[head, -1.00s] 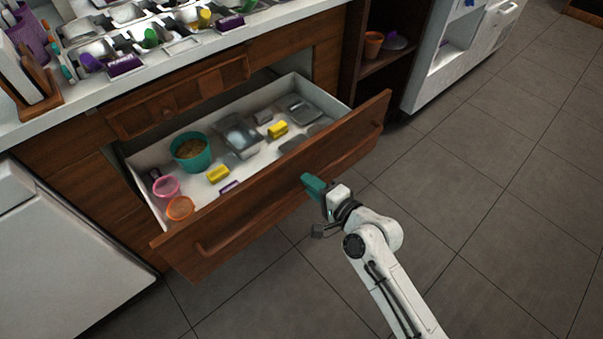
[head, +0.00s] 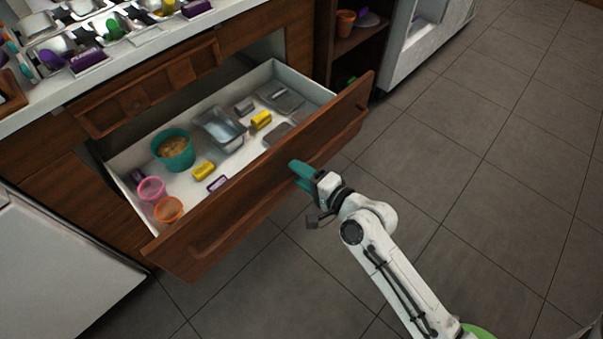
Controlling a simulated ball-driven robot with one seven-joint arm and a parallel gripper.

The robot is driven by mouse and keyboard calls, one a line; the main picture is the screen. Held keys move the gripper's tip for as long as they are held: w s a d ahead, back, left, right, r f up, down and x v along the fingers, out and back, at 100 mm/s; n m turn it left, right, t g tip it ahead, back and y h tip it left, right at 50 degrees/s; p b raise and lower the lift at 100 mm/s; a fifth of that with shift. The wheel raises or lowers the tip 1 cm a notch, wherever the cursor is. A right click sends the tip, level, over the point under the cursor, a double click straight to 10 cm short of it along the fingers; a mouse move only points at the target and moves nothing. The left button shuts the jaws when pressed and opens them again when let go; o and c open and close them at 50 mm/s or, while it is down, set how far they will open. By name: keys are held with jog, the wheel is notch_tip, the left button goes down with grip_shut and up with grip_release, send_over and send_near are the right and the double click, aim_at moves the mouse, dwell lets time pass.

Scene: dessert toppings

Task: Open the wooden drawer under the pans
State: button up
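The wooden drawer (head: 262,190) under the counter stands pulled far out, its pale interior showing. A long handle (head: 215,232) runs along its front. Inside are a teal tub (head: 174,149), pink (head: 151,189) and orange (head: 168,209) cups, grey metal pans (head: 218,128) and yellow blocks (head: 203,170). More metal pans (head: 100,28) sit on the counter above. My gripper (head: 301,172), with teal fingers, is at the drawer's front, right of its middle. The fingers overlap the front in the picture; whether they touch it or the handle, and their gap, cannot be told.
The white counter (head: 130,60) runs above the drawer. A carved wooden panel (head: 150,85) sits just above the opening. A white appliance (head: 60,265) stands at the left. An open dark shelf (head: 355,45) is at the back right. The tiled floor (head: 480,140) at the right is clear.

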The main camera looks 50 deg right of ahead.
jog(key=shift+s, duration=0.1)
jog(key=s+r, duration=0.2)
jog(key=s, duration=0.8)
jog(key=shift+s, duration=0.15)
dwell(0.5)
jog(key=s+a+f+n+g+y, duration=0.1)
jog(key=a+f+n+g+y, duration=0.2)
jog(key=a+f+n+g, duration=0.5)
jog(key=s+d+r+n+g+h, duration=0.1)
jog(key=s+d+n+g+h, duration=0.25)
jog(key=s+n+g, duration=0.4)
notch_tip(320, 180, up, 18)
jog(key=s+n+p, duration=0.1)
jog(key=n+p, duration=0.1)
jog(key=p, duration=1.6)
jog(key=shift+s+d+r+t, duration=0.2)
jog(key=shift+s+t, duration=0.1)
jog(key=shift+t, duration=0.05)
